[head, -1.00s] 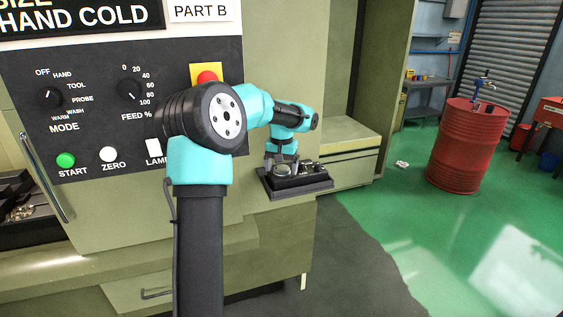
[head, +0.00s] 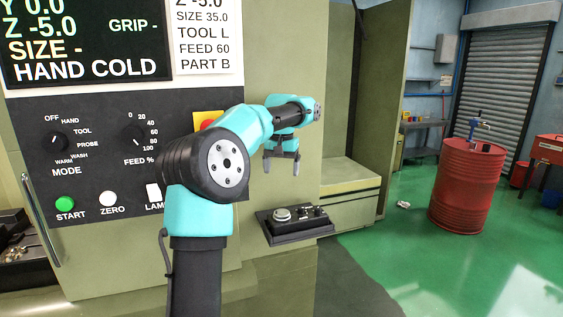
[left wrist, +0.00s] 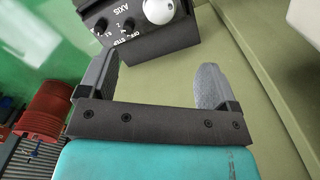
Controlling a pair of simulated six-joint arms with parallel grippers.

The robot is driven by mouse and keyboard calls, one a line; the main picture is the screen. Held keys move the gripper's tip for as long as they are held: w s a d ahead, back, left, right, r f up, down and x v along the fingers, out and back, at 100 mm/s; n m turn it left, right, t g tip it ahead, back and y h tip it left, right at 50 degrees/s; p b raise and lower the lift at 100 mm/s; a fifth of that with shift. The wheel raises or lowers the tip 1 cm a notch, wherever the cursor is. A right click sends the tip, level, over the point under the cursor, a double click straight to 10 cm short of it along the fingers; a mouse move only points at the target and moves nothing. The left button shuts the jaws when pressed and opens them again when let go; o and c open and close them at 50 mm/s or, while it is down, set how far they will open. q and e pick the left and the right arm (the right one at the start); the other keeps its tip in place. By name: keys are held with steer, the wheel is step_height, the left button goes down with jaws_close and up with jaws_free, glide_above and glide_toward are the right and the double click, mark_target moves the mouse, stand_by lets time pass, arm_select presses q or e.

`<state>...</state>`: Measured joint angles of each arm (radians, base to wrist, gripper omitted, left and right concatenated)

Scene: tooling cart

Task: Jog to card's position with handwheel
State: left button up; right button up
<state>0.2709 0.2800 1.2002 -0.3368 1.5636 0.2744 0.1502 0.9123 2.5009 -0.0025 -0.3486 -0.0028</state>
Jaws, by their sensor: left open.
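The handwheel (head: 283,213) is a round silver knob on a dark box that sticks out from the machine front. It also shows in the left wrist view (left wrist: 158,10), cut off at the top edge, beside small AXIS and STEP knobs (left wrist: 127,24). My left gripper (head: 281,166) is open and empty, fingers pointing down, above the handwheel and clear of it. The white card (head: 203,35) reads Z -5.0, SIZE 35.0, TOOL L, FEED 60, PART B; its top is cut off. The screen (head: 82,42) shows Y 0.0, Z -5.0, HAND COLD. My right gripper is out of view.
The panel has a MODE knob (head: 58,142), a FEED knob (head: 133,136), a green START button (head: 64,203) and a white ZERO button (head: 108,199). My arm partly covers a red button (head: 208,124). A red drum (head: 467,190) stands on the open green floor at right.

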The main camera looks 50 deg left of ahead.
arm_select(q)
step_height(320, 180, up, 2)
steer(key=shift+r, duration=0.1)
stand_by(0.5)
